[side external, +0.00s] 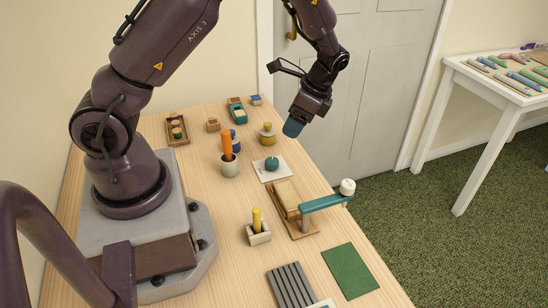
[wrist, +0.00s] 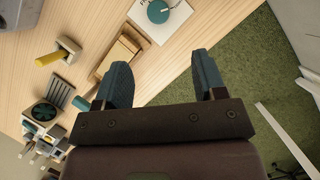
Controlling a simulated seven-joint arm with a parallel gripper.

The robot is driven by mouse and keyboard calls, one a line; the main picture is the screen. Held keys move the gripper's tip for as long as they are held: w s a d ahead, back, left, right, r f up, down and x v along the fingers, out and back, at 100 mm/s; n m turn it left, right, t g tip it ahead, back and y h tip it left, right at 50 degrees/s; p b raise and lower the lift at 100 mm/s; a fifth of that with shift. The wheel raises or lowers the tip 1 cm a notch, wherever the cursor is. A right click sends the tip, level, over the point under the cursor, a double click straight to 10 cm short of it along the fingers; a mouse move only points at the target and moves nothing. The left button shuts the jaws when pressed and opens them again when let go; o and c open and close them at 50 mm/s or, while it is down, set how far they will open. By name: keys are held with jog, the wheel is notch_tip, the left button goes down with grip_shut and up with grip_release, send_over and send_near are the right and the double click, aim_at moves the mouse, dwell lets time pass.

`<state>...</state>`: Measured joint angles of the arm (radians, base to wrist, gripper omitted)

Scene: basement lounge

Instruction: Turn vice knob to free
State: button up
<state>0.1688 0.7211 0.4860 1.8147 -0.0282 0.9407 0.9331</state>
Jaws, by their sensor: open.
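The vice (side external: 286,195) is a wooden block and base on the table, with a teal bar (side external: 322,202) reaching right to a whitish round knob (side external: 347,186) near the table's right edge. In the wrist view the vice's wooden part (wrist: 122,55) shows left of the fingers; I cannot make out its white knob there. My gripper (side external: 293,128) is in the air above the far right side of the table, well apart from the vice. In the wrist view its two teal fingers (wrist: 163,82) are spread with nothing between them.
A white plate with a teal round knob (side external: 272,163) lies just beyond the vice. A grey cup (side external: 230,168) with an orange handle, a block with a yellow peg (side external: 258,236) and a yellow-topped piece (side external: 267,137) stand nearby. A green mat (side external: 350,271) lies in front.

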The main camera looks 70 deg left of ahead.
aim_at(273, 161)
jog(key=shift+m, duration=0.4)
jog(key=x, duration=1.3)
jog(key=shift+s+d, duration=0.1)
jog(key=shift+d, duration=0.05)
jog(key=c, duration=0.9)
